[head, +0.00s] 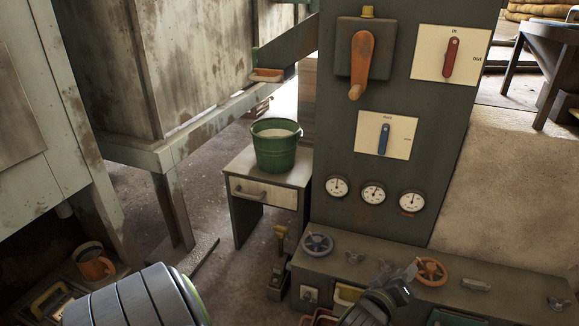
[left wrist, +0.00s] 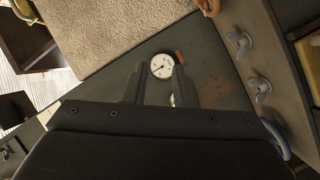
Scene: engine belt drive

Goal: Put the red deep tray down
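A small piece of a red rim (head: 322,319), perhaps the red deep tray, shows at the bottom edge of the head view. Most of it is cut off, and I cannot tell what it rests on. My left gripper (head: 402,276) is just right of it, in front of the low grey ledge. In the left wrist view its two fingers (left wrist: 158,85) stand apart with nothing seen between them; a gauge shows beyond the gap. My right gripper is not in view.
A green bucket (head: 276,150) stands on a small drawer table (head: 243,165). The panel (head: 345,125) carries levers and several gauges. The ledge (head: 455,280) below it has handwheels and wing-shaped knobs. An orange mug (head: 95,266) sits at the lower left.

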